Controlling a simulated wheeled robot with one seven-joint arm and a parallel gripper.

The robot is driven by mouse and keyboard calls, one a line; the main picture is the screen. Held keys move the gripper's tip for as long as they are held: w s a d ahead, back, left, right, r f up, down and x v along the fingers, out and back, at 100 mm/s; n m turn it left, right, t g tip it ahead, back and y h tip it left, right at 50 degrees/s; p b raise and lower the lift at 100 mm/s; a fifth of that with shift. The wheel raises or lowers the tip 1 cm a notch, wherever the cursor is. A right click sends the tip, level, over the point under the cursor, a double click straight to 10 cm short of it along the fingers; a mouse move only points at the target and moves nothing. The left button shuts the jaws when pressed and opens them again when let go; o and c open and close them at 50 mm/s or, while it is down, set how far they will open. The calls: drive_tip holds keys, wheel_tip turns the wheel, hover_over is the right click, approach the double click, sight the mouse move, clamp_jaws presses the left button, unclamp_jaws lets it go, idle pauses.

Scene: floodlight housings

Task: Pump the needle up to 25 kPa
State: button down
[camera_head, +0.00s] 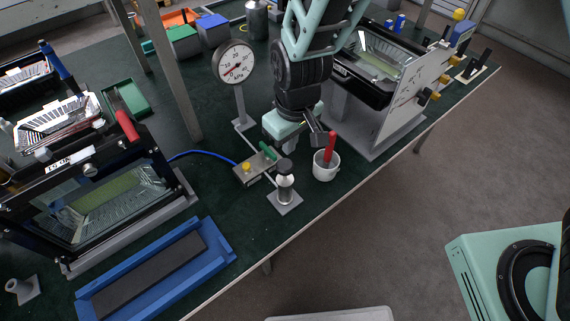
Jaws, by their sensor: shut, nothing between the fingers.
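The round white gauge (234,63) stands on a grey post towards the back. It is marked kPa and its red needle appears to point to the lower left; its exact reading is too small to tell. A small hand pump (285,187) with a dark top and pale body stands upright on a square grey base near the table's front edge. A valve block (255,169) with a yellow knob and a green lever sits left of the pump. My gripper (319,139) is shut and empty, above and to the right of the pump, apart from it.
A white cup (326,172) holding a red-handled tool stands right of the pump, close under my gripper. A blue hose (205,153) runs left to a floodlight housing (110,200). A blue tray (225,243) lies front left. Another housing and an upright panel (408,100) stand right.

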sight(289, 168)
drive_tip(key=f+b, duration=0.4)
drive_tip(key=f, duration=0.1)
drive_tip(key=shift+w+a+f, duration=0.2)
drive_tip(key=shift+f, duration=0.15)
wheel_tip(289, 168, down, 4)
drive_tip(key=b, duration=0.3)
drive_tip(key=shift+f+b, duration=0.25)
drive_tip(key=shift+b, duration=0.05)
drive_tip(key=shift+r, duration=0.25)
drive_tip(key=shift+s+d+r+p, duration=0.15)
drive_tip(key=shift+s+d+p, duration=0.1)
drive_tip(key=shift+p, duration=0.1)
drive_tip(key=shift+s+d+r, duration=0.2)
drive_tip(key=shift+s+d, duration=0.15)
drive_tip(key=shift+s, duration=0.15)
drive_tip(key=shift+s+d+r, duration=0.2)
drive_tip(key=shift+s+d, duration=0.15)
drive_tip(key=shift+s, duration=0.15)
drive_tip(key=shift+r, duration=0.1)
